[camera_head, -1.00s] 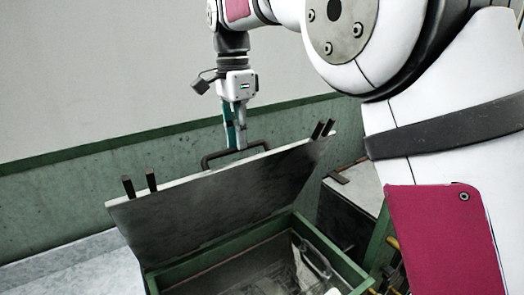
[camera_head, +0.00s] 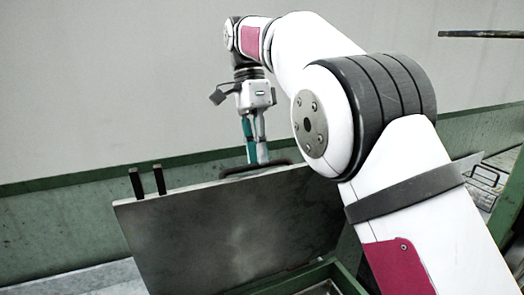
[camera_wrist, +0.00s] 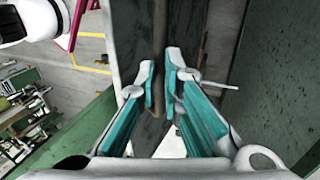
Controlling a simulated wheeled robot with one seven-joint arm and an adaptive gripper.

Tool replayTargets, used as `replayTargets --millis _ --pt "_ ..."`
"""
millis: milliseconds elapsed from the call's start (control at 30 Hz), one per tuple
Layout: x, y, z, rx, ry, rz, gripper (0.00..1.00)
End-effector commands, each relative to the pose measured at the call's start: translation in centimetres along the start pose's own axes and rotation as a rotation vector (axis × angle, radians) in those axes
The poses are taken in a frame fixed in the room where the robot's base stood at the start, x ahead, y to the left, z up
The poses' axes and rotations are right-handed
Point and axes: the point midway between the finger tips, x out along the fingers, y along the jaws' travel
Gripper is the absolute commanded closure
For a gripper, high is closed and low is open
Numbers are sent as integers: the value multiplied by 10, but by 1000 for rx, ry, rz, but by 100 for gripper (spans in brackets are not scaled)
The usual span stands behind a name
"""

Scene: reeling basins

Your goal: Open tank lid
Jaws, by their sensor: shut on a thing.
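The tank lid (camera_head: 235,229) is a grey plate that stands raised, nearly upright, above the green-framed tank (camera_head: 322,277). A dark bar handle (camera_head: 286,163) runs along its top edge. My gripper (camera_head: 259,163) is at that handle from above, with its teal-padded fingers pointing down. In the wrist view, my gripper (camera_wrist: 164,92) has its fingers on both sides of the dark handle bar (camera_wrist: 160,50) and is shut on it. Most of the tank's inside is hidden by the lid and the bottom edge of the head view.
Two dark pegs (camera_head: 147,181) stick up at the lid's left top corner. A green-based wall (camera_head: 60,229) stands close behind. Another handled lid (camera_head: 484,177) shows at the right, partly behind my arm. A dark rod (camera_head: 481,34) is at the upper right.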

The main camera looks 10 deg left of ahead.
Motion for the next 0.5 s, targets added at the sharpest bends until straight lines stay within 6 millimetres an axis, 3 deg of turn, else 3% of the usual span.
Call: replayTargets --millis 33,167,200,300,500 --pt "21 -14 2 -10 -5 29 100" --pt "21 -14 2 -10 -5 29 100" --pt "21 -14 2 -10 -5 29 85" --pt "21 -14 2 -8 -5 28 69" --pt "17 -11 1 -4 -2 24 69"
